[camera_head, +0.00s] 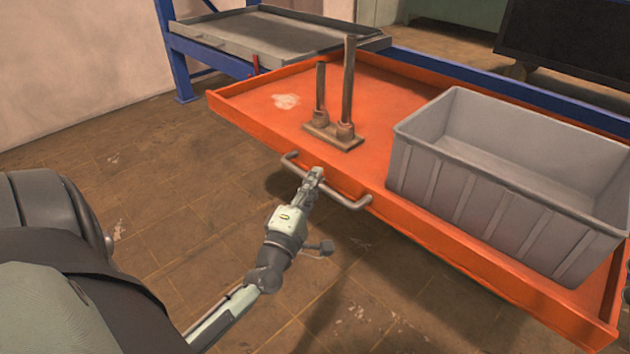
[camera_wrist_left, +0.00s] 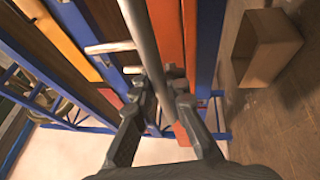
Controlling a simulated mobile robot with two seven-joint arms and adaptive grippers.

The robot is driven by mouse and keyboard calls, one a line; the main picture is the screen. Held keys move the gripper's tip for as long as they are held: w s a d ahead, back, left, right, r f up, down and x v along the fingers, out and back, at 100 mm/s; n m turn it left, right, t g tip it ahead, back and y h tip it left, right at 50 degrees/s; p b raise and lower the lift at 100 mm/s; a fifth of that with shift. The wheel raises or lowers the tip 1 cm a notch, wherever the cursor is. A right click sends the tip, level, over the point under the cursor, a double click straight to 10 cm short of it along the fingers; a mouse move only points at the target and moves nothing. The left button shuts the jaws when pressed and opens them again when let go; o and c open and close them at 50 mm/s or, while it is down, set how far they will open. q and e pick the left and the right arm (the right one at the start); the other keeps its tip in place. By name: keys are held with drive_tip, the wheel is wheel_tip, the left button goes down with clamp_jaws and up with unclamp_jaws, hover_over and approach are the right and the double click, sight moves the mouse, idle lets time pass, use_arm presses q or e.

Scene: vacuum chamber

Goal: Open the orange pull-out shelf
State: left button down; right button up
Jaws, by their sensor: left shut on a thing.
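The orange pull-out shelf (camera_head: 392,112) stands out from the blue frame in the head view, carrying several things. A metal bar handle (camera_head: 345,201) is fixed to its front edge. My left gripper (camera_head: 313,178) is at the middle of this handle, shut on it. In the left wrist view the handle bar (camera_wrist_left: 140,35) runs between the two fingers of my left gripper (camera_wrist_left: 163,98). The fingers hide part of the bar. My right gripper is not in view.
A grey plastic crate (camera_head: 480,200) stands on the shelf's right part. A small base with two upright posts (camera_head: 333,135) stands left of it. A grey tray shelf (camera_head: 270,35) lies behind. In the wrist view a cardboard box (camera_wrist_left: 268,48) is on the floor.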

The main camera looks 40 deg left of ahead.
use_arm(q)
drive_tip(key=c, duration=1.5)
unclamp_jaws()
drive_tip(key=shift+c, duration=0.2)
drive_tip(key=v, duration=1.2)
